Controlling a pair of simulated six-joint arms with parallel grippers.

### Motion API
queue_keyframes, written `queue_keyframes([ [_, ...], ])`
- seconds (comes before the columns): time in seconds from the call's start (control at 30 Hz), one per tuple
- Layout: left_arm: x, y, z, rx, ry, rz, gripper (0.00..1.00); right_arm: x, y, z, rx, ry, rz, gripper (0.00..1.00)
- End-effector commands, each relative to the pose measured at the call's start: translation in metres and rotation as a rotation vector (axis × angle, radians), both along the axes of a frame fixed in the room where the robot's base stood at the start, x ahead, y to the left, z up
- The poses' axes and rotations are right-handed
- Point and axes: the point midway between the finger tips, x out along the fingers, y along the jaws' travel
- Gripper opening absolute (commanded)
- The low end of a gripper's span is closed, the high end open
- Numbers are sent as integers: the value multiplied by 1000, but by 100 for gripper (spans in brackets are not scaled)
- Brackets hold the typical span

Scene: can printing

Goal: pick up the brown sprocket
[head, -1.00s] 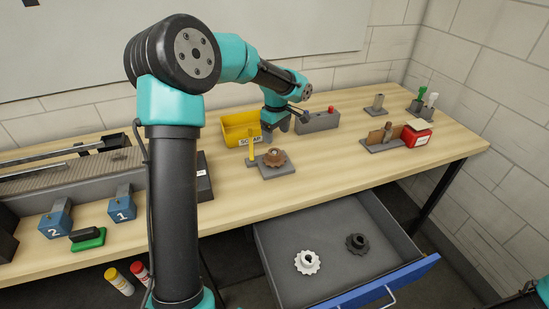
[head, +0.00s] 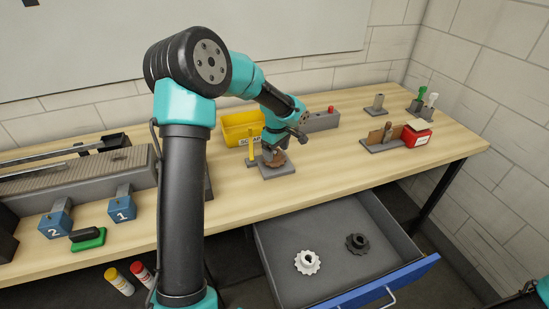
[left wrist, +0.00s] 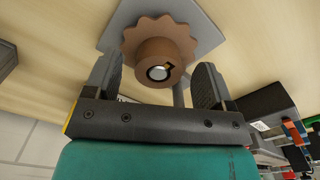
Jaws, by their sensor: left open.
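The brown sprocket (head: 275,158) sits on a grey base plate (head: 279,173) on the wooden bench, partly hidden by my left gripper in the head view. In the left wrist view the sprocket (left wrist: 158,55) shows its toothed rim and round hub with a bore. My left gripper (head: 275,150) is at the sprocket from above. Its two fingers (left wrist: 158,82) are open, one on each side of the hub, with gaps seen between them and the hub.
A yellow post (head: 251,145) stands just left of the sprocket. A yellow scrap bin (head: 240,126) is behind it, and a grey box with a red button (head: 322,122) is behind right. An open drawer (head: 285,275) below holds a white sprocket (head: 307,262) and a dark sprocket (head: 357,243).

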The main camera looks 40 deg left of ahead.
Motion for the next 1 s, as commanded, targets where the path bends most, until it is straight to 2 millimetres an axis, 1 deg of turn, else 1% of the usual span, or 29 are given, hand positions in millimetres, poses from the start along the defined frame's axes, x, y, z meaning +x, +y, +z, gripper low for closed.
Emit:
queue_keyframes([
  [0.03,0,0,-7,-1,2,1,77,0,0,0,0,0,0,37],
  [0.17,0,0,-15,0,0,2,77,0,0,0,0,0,0,37],
  [0.63,0,0,-16,0,-1,1,77,0,0,0,0,0,0,37],
  [1.0,0,0,-16,0,-1,1,41,0,0,0,0,0,0,37],
])
